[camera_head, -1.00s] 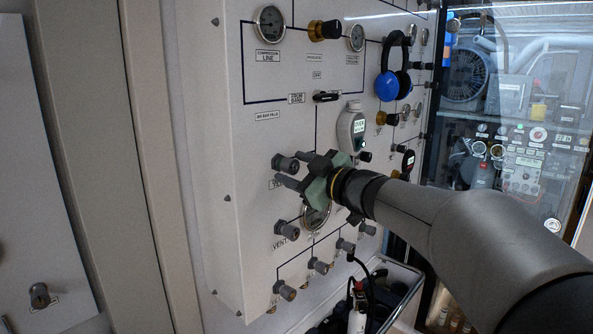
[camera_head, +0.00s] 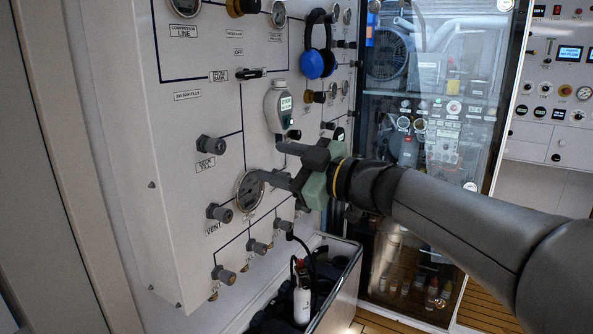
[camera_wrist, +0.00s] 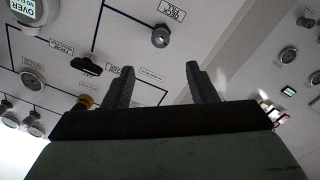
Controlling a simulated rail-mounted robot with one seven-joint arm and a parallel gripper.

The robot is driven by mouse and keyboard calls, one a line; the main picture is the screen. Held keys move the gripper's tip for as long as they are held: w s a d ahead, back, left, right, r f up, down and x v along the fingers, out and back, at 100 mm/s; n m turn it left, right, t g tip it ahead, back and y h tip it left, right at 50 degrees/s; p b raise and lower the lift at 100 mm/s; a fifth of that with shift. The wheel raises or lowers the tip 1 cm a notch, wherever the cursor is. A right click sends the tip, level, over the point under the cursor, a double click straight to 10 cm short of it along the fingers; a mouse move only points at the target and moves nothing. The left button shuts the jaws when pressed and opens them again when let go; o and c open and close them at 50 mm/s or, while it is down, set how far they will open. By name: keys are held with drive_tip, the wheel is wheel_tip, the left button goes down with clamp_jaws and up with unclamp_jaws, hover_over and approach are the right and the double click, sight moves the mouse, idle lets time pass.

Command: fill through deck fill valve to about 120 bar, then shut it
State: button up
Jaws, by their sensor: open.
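The deck fill valve (camera_head: 211,145) is a dark grey knob on the white panel, above its DECK FILL label (camera_head: 205,163). In the wrist view the knob (camera_wrist: 160,36) shows upside down, ahead of the fingertips and apart from them. My gripper (camera_head: 270,163) is open and empty, to the right of the knob and in front of the panel. Its two fingers (camera_wrist: 161,70) stand apart in the wrist view. A round gauge (camera_head: 249,189) sits below and right of the knob, beside the lower finger. Its reading is too small to tell.
The vent valve (camera_head: 220,213) is below the deck fill valve, with several smaller knobs (camera_head: 224,275) lower down. A handheld meter (camera_head: 279,107) and blue ear defenders (camera_head: 318,60) hang on the panel. An open bin (camera_head: 345,290) stands below. A glass cabinet (camera_head: 435,120) is to the right.

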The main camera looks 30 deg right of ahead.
drive_tip(key=shift+v, duration=1.7)
idle(0.4)
